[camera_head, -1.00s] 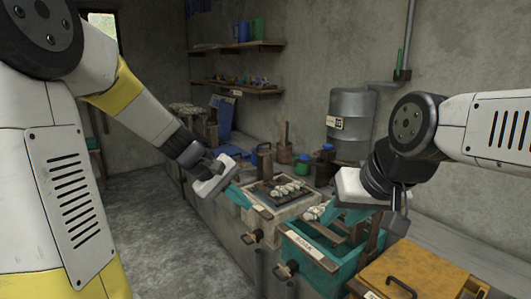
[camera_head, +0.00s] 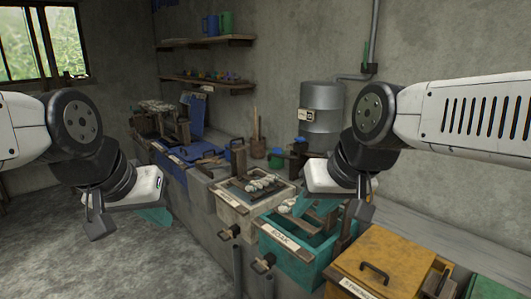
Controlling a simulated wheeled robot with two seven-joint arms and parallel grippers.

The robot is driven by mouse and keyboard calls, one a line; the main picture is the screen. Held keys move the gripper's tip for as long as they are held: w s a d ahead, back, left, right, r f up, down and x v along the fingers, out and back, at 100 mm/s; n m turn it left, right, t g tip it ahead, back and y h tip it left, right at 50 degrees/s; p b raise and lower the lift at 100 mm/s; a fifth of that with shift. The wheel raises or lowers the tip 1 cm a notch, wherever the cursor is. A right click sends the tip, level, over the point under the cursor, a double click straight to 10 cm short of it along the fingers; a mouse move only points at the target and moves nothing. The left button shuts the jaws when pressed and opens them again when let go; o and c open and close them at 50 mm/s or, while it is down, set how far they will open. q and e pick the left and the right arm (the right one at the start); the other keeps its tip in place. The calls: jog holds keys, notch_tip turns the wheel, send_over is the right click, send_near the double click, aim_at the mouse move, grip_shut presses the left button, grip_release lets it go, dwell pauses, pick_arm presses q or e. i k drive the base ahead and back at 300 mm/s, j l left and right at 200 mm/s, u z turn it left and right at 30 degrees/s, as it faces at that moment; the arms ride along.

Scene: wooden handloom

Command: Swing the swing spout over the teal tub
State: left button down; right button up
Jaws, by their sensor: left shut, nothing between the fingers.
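The teal tub (camera_head: 294,262) stands in the bench row at lower centre right, with a label reading SOAK on its front and wooden pieces inside. I cannot make out a swing spout for certain. My right gripper (camera_head: 301,206) is above the back left of the teal tub. Its fingers blend with the tub's colour, so its opening is unclear.
A cream tray (camera_head: 226,207) with pale bundles stands left of the tub, and a yellow lidded box (camera_head: 398,262) stands right. A blue box (camera_head: 182,160) is further back. A pipe (camera_head: 372,40) runs down the wall. The floor at left is clear.

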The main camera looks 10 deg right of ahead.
aim_at(277, 152)
jog(key=i+j+z, duration=0.1)
jog(key=i, duration=0.45)
jog(key=i+j+z, duration=0.1)
jog(key=i, duration=0.45)
jog(key=i+j+z, duration=0.1)
jog(key=i+j, duration=0.15)
jog(key=i, duration=0.3)
